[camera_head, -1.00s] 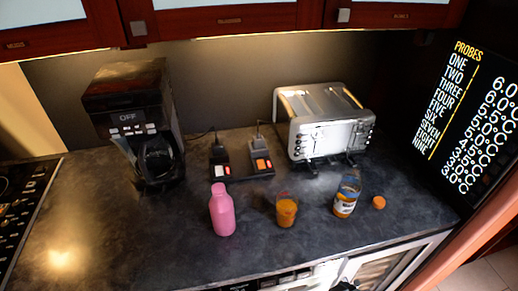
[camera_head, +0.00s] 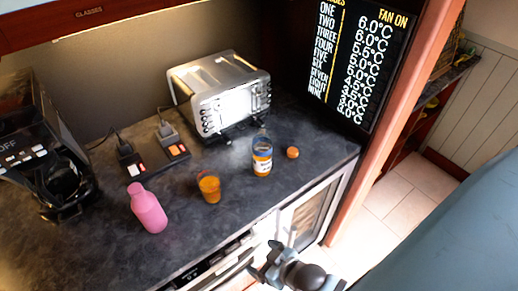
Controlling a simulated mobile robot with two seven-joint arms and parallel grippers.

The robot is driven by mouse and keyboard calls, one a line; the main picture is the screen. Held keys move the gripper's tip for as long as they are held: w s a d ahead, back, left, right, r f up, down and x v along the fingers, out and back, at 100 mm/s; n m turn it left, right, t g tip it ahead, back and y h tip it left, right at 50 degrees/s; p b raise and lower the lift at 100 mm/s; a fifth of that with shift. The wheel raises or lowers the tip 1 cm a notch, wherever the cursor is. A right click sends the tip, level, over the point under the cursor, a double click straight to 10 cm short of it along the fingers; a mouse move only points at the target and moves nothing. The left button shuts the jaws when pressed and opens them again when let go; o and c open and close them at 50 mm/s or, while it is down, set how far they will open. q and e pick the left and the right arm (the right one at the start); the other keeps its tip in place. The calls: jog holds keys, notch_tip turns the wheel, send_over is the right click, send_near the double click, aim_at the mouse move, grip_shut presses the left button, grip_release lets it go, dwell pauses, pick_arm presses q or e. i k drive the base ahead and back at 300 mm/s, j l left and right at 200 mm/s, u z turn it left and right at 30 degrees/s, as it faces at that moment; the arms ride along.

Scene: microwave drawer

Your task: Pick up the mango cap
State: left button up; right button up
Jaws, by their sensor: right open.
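The mango cap (camera_head: 292,152) is a small round orange cap lying on the dark counter. It is just right of an uncapped-looking clear bottle (camera_head: 262,158) with a white and orange label. My right gripper (camera_head: 262,262) shows at the bottom of the head view, in front of the counter's front edge. It is open, with nothing seen between its fingers. It is apart from the cap, nearer to me and lower in the picture. My left gripper is not in view.
A glass of orange drink (camera_head: 209,188) and a pink bottle (camera_head: 149,208) stand left of the clear bottle. A silver toaster (camera_head: 222,95) is behind them. A coffee maker (camera_head: 45,150) is at the left. A tall screen panel (camera_head: 360,60) bounds the counter's right end.

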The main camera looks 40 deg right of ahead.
aim_at(292, 152)
jog(key=k+j+z, duration=0.15)
jog(key=z, duration=0.25)
jog(key=k+j+z, duration=0.2)
jog(key=z, duration=0.25)
jog(key=i+z, duration=0.1)
jog(key=z, duration=0.2)
jog(key=i+j+z, duration=0.1)
jog(key=z, duration=0.2)
jog(key=k, duration=0.2)
jog(key=l+u, duration=0.35)
jog(key=k+l+u, duration=0.1)
jog(key=u, duration=0.25)
jog(key=l+u, duration=0.65)
